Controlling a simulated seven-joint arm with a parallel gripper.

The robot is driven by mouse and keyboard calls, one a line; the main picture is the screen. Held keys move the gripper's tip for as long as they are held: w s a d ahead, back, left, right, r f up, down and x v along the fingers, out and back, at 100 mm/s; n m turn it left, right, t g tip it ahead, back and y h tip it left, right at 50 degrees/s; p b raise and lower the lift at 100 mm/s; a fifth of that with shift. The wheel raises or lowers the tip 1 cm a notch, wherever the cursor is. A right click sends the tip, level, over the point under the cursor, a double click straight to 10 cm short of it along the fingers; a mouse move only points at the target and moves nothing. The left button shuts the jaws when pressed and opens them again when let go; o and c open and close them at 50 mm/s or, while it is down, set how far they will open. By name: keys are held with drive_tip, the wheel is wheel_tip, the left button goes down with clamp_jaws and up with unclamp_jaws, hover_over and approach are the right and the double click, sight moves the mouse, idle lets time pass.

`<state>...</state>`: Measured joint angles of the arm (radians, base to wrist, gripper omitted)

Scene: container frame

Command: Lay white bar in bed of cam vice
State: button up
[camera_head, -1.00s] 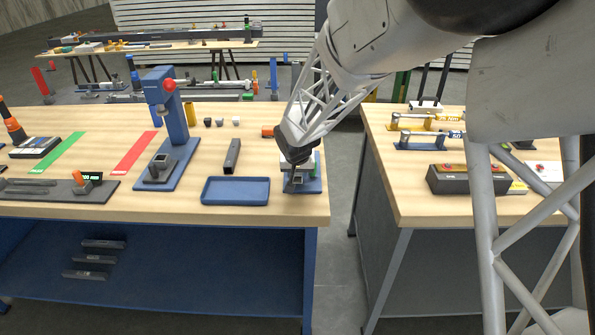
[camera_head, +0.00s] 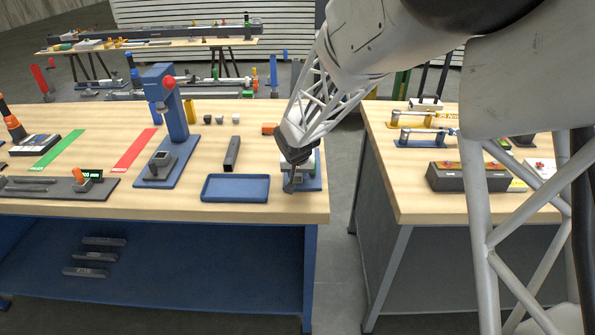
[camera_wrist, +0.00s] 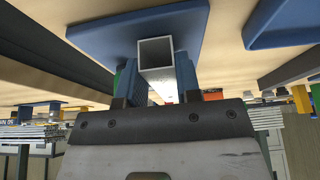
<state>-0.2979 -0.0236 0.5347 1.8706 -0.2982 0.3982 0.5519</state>
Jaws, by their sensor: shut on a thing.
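The white bar (camera_wrist: 158,75) is a hollow square tube. In the wrist view its open end faces the camera, and it lies between the fingers of my gripper (camera_wrist: 156,98), which is shut on it. The cam vice (camera_head: 312,182) has a blue base and stands at the right front corner of the bench. Its blue base plate (camera_wrist: 135,35) fills the upper middle of the wrist view, behind the bar. In the head view my gripper (camera_head: 292,181) is at the vice and hides much of it. I cannot tell whether the bar touches the bed.
A blue tray (camera_head: 236,189) lies just left of the vice, with a dark square bar (camera_head: 232,154) behind it. A blue press (camera_head: 172,125) stands farther left. A gap separates this bench from the right-hand bench with a dark box (camera_head: 455,180).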

drive_tip(key=shift+f, duration=0.15)
drive_tip(key=o, duration=1.6)
drive_tip(key=shift+r, duration=3.45)
